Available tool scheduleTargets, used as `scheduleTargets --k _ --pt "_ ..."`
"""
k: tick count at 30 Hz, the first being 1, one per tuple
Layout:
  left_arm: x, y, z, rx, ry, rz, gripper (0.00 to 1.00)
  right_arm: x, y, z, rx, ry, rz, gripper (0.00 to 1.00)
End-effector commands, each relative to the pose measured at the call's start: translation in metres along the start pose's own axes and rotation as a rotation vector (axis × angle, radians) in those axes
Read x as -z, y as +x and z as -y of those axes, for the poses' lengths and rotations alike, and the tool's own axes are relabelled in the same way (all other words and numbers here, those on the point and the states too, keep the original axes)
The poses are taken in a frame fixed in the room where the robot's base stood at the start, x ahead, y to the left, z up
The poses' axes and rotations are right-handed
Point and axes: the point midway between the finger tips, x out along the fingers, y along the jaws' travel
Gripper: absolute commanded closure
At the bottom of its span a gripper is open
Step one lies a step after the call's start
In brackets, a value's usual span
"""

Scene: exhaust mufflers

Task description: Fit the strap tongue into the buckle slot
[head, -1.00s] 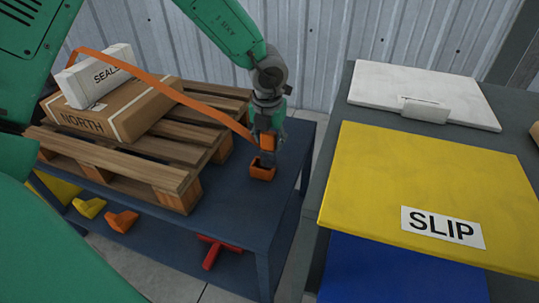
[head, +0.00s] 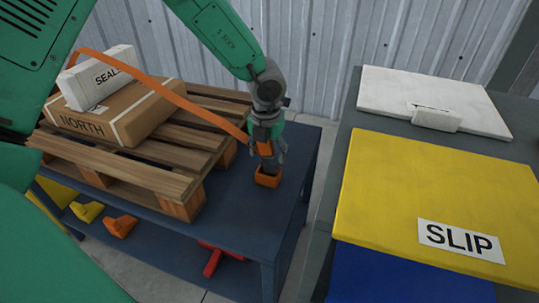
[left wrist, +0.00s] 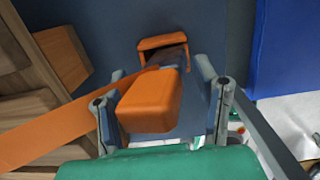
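My left gripper (head: 267,156) is shut on the orange block at the strap's end; in the left wrist view this block (left wrist: 150,101) sits between the two fingers. The orange strap (head: 165,88) runs from it up over the boxes. A dark tongue (left wrist: 170,58) extends from the block to the orange buckle (head: 267,177), which stands on the blue table. In the left wrist view the tongue's tip is at the opening of the buckle (left wrist: 162,41); how deep it reaches I cannot tell. My right gripper is not in view.
A wooden pallet (head: 100,163) on the blue table (head: 240,225) carries a NORTH carton (head: 105,122) and a white SEALS box (head: 95,77). Yellow, orange and red items lie on the lower shelf. A grey bench with a yellow SLIP panel (head: 420,190) stands at right.

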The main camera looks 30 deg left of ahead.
Motion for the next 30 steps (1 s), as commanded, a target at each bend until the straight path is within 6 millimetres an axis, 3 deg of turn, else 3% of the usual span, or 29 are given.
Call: scheduleTargets --k 1,6,12,18,30 --pt "-0.001 -0.018 0.001 0.004 0.0 0.006 0.45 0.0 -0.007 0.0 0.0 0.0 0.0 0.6" --pt "-0.002 -0.057 0.002 0.004 0.0 0.009 0.45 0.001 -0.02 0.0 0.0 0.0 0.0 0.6" --pt "-0.002 -0.089 0.002 0.003 0.0 0.009 0.45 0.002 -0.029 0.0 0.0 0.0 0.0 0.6" --pt "-0.001 -0.099 0.001 0.002 0.0 0.008 0.45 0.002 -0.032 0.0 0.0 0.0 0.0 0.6" --pt "-0.001 -0.099 0.002 0.003 0.0 0.009 0.45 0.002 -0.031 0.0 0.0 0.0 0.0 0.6"
